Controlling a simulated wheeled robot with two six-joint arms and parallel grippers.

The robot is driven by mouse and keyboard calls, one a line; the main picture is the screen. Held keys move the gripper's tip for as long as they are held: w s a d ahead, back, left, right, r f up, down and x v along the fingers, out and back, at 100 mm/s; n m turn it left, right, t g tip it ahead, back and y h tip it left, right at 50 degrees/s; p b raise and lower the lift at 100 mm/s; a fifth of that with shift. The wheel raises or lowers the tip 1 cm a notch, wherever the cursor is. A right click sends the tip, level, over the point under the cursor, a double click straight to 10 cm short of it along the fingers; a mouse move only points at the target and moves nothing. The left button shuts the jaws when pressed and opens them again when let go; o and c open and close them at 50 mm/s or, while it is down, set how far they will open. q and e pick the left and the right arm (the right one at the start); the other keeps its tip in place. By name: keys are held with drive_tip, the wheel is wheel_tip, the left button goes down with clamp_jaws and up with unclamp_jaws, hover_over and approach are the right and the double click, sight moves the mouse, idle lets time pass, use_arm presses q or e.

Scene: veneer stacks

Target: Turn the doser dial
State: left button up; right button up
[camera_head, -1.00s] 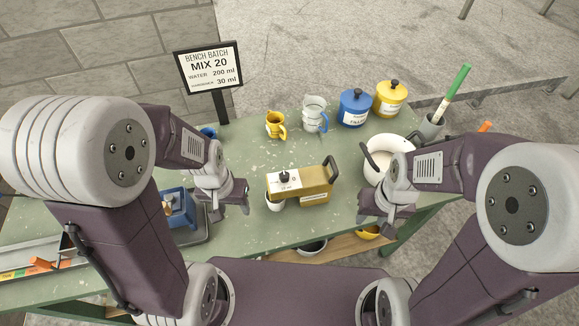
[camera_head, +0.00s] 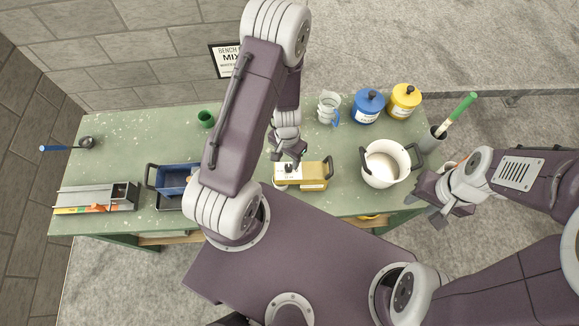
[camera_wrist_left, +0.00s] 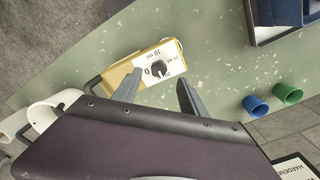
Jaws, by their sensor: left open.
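The doser (camera_head: 315,172) is a tan-yellow box with a white label and a dark handle on its right, on the green bench. Its black dial (camera_wrist_left: 158,69) sits on the label among markings including "10 ml" and "0"; the pointer direction is hard to tell. My left gripper (camera_head: 290,160) is open just above the dial in the head view. In the left wrist view its two fingers (camera_wrist_left: 158,84) are spread, with the dial showing between their tips; contact is not visible. My right gripper (camera_head: 427,207) looks open and empty, beyond the bench's right edge.
A white two-handled pot (camera_head: 382,180) stands right of the doser. Blue (camera_head: 368,108) and yellow (camera_head: 404,101) canisters and a clear jug (camera_head: 328,110) stand behind. A blue bin (camera_head: 176,178) is at left. The sign (camera_head: 226,62) is partly hidden by my left arm.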

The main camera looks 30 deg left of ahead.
sight(288, 167)
use_arm(q)
drive_tip(key=f+b, duration=0.1)
drive_tip(key=f, duration=0.1)
drive_tip(key=f+b, duration=0.2)
drive_tip(key=f, duration=0.1)
drive_tip(key=shift+w+d+f+b, duration=0.15)
drive_tip(key=shift+w+f+b, duration=0.05)
drive_tip(key=shift+b, duration=0.1)
drive_tip(key=shift+s+f, duration=0.15)
drive_tip(key=shift+f, duration=0.1)
use_arm(e)
wheel_tip(288, 167, down, 6)
drive_tip(key=shift+r, duration=0.1)
use_arm(q)
drive_tip(key=shift+r, duration=0.1)
drive_tip(key=shift+c, duration=0.3)
use_arm(e)
drive_tip(key=shift+w+d, duration=0.1)
use_arm(q)
clamp_jaws()
